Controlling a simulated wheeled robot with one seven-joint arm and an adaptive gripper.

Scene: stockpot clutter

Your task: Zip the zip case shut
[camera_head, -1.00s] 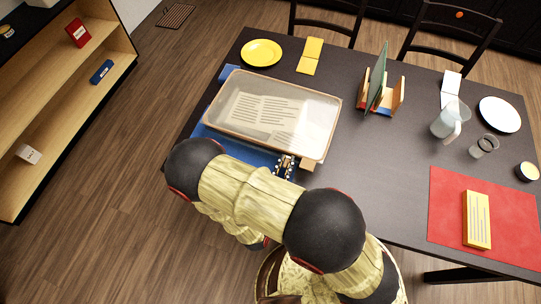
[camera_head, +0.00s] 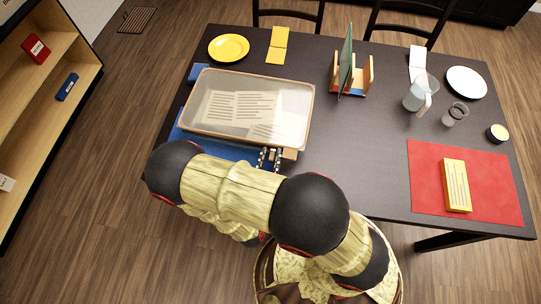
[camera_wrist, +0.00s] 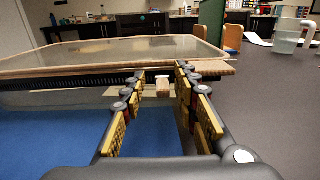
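The zip case (camera_head: 300,100) is a flat, clear-topped case with a tan rim, holding printed sheets. It lies on a blue mat (camera_head: 225,150) at the table's left. In the wrist view, dark zip teeth (camera_wrist: 60,83) run along the near side of the case (camera_wrist: 110,52) below its rim. A small tan block (camera_wrist: 163,86), perhaps the zip pull, shows between my fingertips. My gripper (camera_head: 269,157) is at the case's near edge, right of its middle. In the wrist view my gripper (camera_wrist: 161,75) is open, its fingers on either side of the block; contact cannot be told.
A rack (camera_head: 362,78) with an upright green panel stands right of the case. A yellow plate (camera_head: 229,47) lies behind it. A clear jug (camera_head: 416,97), white plate (camera_head: 466,82) and red mat (camera_head: 423,190) are at right. The table's middle is bare.

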